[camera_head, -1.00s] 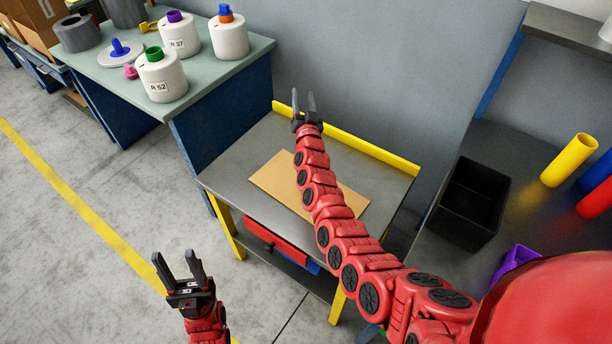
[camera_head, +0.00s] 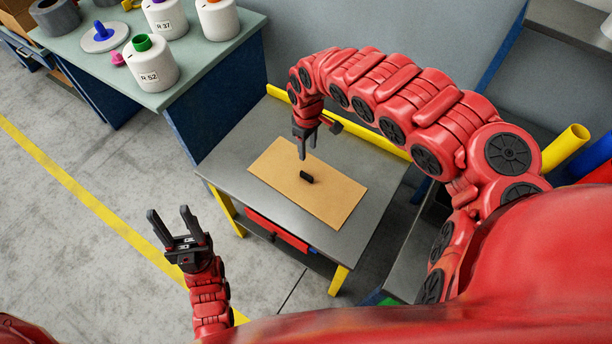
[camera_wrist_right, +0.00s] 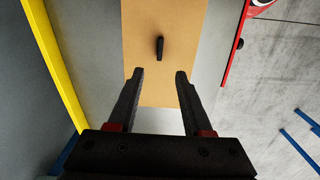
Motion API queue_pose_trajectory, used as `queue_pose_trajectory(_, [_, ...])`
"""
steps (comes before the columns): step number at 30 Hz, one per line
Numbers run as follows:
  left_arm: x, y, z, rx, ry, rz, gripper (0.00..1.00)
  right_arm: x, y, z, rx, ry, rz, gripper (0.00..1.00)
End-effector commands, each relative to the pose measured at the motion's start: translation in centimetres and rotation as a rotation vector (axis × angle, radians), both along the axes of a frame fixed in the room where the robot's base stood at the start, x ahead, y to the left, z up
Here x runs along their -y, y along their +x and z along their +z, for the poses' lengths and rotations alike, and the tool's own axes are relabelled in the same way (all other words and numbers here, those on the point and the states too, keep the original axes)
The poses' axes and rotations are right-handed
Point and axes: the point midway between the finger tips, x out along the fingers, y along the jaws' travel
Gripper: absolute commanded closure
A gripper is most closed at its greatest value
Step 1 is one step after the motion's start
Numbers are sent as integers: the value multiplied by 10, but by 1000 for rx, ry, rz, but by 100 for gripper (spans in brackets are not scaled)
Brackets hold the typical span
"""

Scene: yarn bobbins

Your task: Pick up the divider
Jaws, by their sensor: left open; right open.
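My left gripper (camera_head: 170,222) is open and empty, in the air left of the small table.
The sheet lies on a grey table (camera_head: 237,147) with a yellow raised edge (camera_head: 372,138) at the back. A green-topped bench (camera_head: 185,82) with yarn bobbins (camera_head: 150,62) stands at the back left. Yellow, blue and red tubes (camera_head: 566,148) stand at the right. Floor at the left is clear.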

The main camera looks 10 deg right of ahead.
Motion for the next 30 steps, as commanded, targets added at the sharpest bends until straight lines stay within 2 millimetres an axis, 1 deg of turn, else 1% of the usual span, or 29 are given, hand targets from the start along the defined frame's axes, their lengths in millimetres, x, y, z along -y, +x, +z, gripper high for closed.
queue_pose_trajectory(3, [0,0,1,0,0,0,50,-4,-2,-28,-5,7,2,50])
queue_pose_trajectory(7, [0,0,2,0,0,0,50,-5,-1,-55,-3,8,2,50])
queue_pose_trajectory(12, [0,0,4,0,0,0,50,-5,-1,-82,0,9,1,50])
queue_pose_trajectory(16, [0,0,5,0,0,0,50,-4,2,-92,6,7,1,50])
queue_pose_trajectory(23, [0,0,7,0,0,0,50,-4,1,-102,5,8,0,50])
queue_pose_trajectory(30, [0,0,15,0,0,0,50,-5,1,-126,6,9,-1,50])
